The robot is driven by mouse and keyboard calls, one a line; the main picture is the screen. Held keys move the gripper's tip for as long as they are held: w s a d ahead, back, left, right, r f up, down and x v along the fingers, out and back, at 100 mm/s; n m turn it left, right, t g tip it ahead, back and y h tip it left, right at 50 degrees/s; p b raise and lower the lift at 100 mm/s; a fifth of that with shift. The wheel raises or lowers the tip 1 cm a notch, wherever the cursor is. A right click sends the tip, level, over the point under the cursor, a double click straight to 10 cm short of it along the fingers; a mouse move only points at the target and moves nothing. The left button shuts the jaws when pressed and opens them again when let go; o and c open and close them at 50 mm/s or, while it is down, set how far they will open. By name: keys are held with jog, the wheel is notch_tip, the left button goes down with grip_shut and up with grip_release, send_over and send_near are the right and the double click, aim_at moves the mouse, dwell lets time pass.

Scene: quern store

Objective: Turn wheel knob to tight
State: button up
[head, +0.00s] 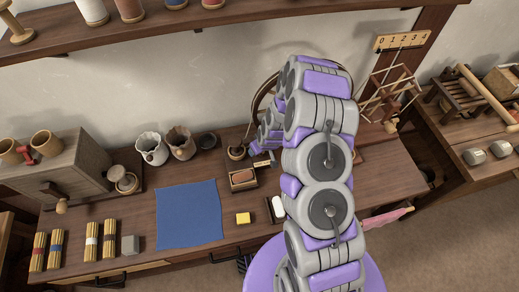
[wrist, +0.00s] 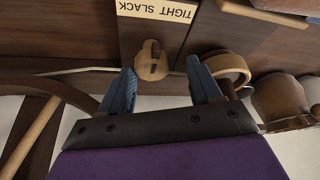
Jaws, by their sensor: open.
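The knob (wrist: 152,58) is a small pale wooden piece with a dark mark, seen in the wrist view on a dark wood face. Beside it is a cream label (wrist: 157,10) with the words TIGHT and SLACK. My gripper (wrist: 159,76) is open. Its two blue fingers stand apart, one to each side of the knob in the picture, with their tips just short of it and no contact visible. In the head view my arm hides the knob and much of the wheel (head: 258,95), whose curved rim shows at the back of the bench.
A wooden chest (head: 55,168) stands left. A wooden reel frame (head: 390,92) stands right of my arm. A shelf (head: 130,40) runs above.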

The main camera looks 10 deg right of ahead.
jog(key=shift+w+f, duration=0.1)
jog(key=shift+f, duration=0.2)
jog(key=shift+d, duration=0.85)
jog(key=shift+c, duration=0.7)
jog(key=shift+a, duration=0.6)
jog(key=c, duration=0.5)
jog(key=shift+d+f, duration=0.1)
jog(key=shift+d, duration=0.05)
jog(key=c, duration=0.4)
jog(key=shift+o, duration=0.2)
jog(key=o, duration=1)
